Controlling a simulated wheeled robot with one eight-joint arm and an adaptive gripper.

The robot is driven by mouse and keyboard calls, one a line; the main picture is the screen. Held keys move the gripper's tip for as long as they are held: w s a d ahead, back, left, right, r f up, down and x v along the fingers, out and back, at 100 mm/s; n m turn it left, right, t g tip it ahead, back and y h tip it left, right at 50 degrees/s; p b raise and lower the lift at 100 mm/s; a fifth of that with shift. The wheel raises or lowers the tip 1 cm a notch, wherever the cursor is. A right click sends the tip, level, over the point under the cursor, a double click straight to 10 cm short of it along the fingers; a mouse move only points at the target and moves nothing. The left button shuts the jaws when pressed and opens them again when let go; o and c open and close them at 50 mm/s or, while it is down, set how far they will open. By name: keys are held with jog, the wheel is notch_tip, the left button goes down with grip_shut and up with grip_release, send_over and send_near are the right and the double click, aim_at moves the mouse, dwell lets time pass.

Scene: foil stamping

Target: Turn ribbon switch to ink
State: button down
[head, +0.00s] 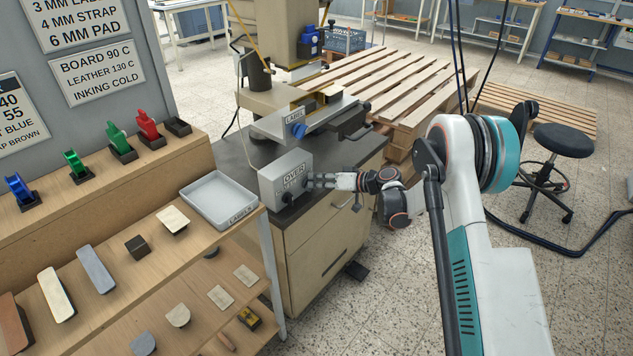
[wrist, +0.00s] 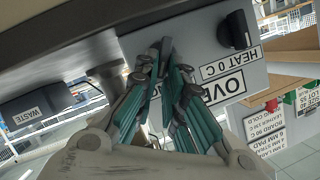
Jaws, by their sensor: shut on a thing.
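The grey control box (head: 280,172) stands on the dark bench top, with a label reading "OVER" on its face. My gripper (head: 311,181) reaches in from the right to the box's front. In the wrist view, which is upside down, the fingers of my gripper (wrist: 160,62) are closed together at the box face (wrist: 195,40). They are shut on the ribbon switch, which the fingers almost wholly hide, so I cannot tell its setting. A black knob (wrist: 236,29) beside a "HEAT 0 C" label is apart from the fingers.
The stamping press (head: 300,117) stands behind the box, with a blue knob and a label. A grey tray (head: 222,197) is on the shelf to the left. A black waste bin (wrist: 36,108) shows in the wrist view. A wooden pallet (head: 400,84) lies behind the bench.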

jog(key=m, duration=0.1)
jog(key=m+y, duration=0.1)
jog(key=f+m+g+y, duration=0.1)
jog(key=m, duration=0.1)
jog(key=shift+w+d, duration=0.3)
jog(key=shift+w, duration=0.05)
dwell(0.3)
jog(key=c, duration=1.7)
grip_release()
jog(key=v, duration=1.2)
jog(key=shift+w+f, duration=0.1)
jog(key=shift+f, duration=0.05)
